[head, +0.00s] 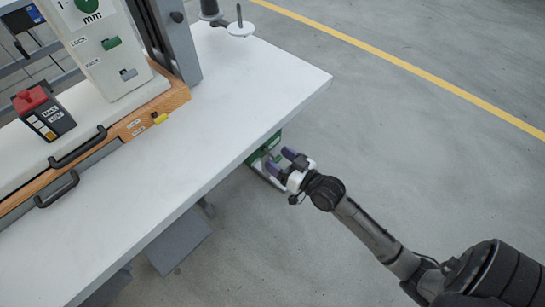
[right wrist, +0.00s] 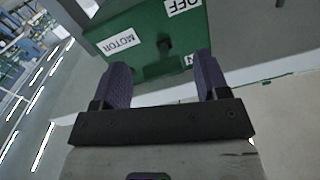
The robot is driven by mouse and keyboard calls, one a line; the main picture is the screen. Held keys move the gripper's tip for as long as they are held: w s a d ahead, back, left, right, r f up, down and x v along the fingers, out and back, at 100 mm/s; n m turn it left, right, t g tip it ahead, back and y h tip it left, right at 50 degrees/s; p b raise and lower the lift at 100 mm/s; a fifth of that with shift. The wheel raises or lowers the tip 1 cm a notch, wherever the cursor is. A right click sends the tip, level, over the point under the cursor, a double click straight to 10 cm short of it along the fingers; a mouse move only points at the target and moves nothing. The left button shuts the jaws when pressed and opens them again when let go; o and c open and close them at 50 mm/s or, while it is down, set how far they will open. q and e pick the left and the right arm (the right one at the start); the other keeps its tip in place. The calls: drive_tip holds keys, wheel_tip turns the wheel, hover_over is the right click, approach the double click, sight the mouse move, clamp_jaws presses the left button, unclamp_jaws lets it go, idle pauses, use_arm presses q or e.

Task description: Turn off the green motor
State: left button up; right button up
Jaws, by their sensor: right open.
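The green motor box (head: 262,151) is at the right edge of the white table, low beside it and partly hidden by the tabletop and my gripper. In the right wrist view the green motor box (right wrist: 140,30) fills the top middle, with white MOTOR and OFF labels and a partly hidden third label. A dark switch knob (right wrist: 165,46) sticks out of its face. My right gripper (head: 281,161) is open in front of the box. In the wrist view its two purple fingers (right wrist: 160,85) stand apart, with the knob beyond and between them. My left gripper is not in view.
The white table (head: 250,85) carries the eyelet press (head: 110,50) at the left, with a red-topped switch box (head: 43,108) and black handles (head: 77,147). Grey floor (head: 400,150) with a yellow line is clear at the right.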

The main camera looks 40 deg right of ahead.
sight(270, 155)
drive_tip(key=shift+w+a+b, duration=0.2)
drive_tip(key=shift+w+b, duration=0.15)
drive_tip(key=shift+w, duration=1.05)
